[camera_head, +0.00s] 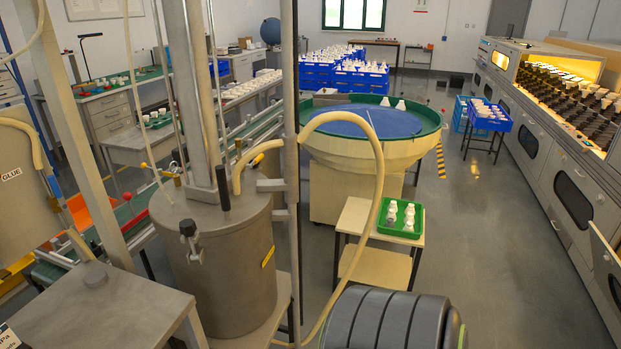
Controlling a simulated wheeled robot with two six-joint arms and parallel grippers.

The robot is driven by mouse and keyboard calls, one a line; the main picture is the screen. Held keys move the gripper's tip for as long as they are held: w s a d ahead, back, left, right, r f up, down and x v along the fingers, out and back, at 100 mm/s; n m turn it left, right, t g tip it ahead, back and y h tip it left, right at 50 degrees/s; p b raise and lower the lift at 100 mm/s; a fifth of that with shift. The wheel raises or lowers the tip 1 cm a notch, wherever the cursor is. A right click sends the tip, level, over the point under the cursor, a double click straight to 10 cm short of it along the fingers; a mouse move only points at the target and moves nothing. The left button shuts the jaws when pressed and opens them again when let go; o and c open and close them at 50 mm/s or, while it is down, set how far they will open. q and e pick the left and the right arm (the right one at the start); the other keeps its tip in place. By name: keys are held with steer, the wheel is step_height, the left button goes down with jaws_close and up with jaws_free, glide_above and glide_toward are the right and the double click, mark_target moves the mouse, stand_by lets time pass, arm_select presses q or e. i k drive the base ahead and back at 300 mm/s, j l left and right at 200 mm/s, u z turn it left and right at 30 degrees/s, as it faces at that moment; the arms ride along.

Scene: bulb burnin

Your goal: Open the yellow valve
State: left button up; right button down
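A small yellow lever (257,160) shows beside a beige hose above the grey metal tank (220,265), left of the middle. Another small yellow piece (144,167) shows left of the tank's lid, by thin upright rods. Both are too small to tell whether either is open or shut, or which is the yellow valve. The tank's lid also carries a black upright handle (223,188) and a dark clamp knob (189,230). Neither of my grippers is in view.
A beige hose (378,190) loops right of the tank. A metal post (290,120) stands before it. A small table (385,262) holds a green tray of white bulbs. A dark ridged rounded body (375,322) fills the bottom. Floor (480,240) is clear on the right.

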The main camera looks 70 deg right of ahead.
mark_target(261, 157)
steer(key=z, duration=1.7)
steer(key=i+z, duration=0.15)
steer(key=i, duration=0.55)
steer(key=u, duration=0.8)
steer(key=i+l+u, duration=0.1)
steer(key=l+u, duration=1.1)
steer(key=l, duration=0.15)
steer(key=k+l+u, duration=0.15)
steer(key=l+u, duration=0.25)
steer(key=k+l, duration=0.1)
steer(key=l, duration=0.2)
steer(key=k+l, duration=0.1)
steer(key=l, duration=0.2)
steer(key=k+l, duration=0.1)
steer(key=l, duration=0.2)
